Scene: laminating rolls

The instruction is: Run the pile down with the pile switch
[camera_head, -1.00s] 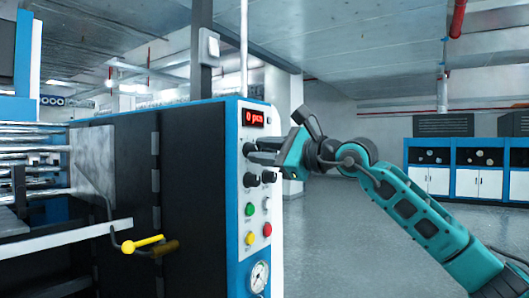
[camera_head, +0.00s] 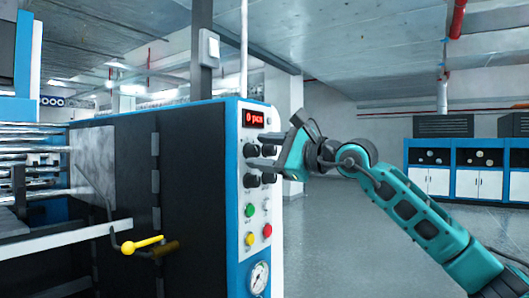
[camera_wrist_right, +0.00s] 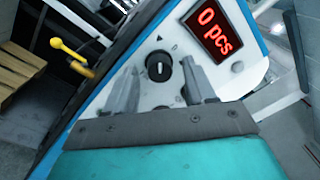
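My right gripper (camera_head: 258,151) is in front of the upper knobs of the machine's control panel (camera_head: 235,215). Its fingers are apart with nothing between them. In the right wrist view (camera_wrist_right: 160,88) a black rotary knob (camera_wrist_right: 158,66) with a pale mark shows between and beyond the fingertips. Whether a finger touches the panel I cannot tell. Lower black knobs (camera_head: 251,180) sit below the gripper in the head view. Labels are too small to read, so I cannot tell which knob is the pile switch. My left gripper is out of view.
The red display (camera_head: 254,118) reads 0 pcs. Green (camera_head: 250,210), yellow (camera_head: 250,239) and red (camera_head: 267,230) buttons and a gauge (camera_head: 259,278) are lower on the panel. A yellow handle (camera_head: 142,245) sticks out at left. The floor at right is clear.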

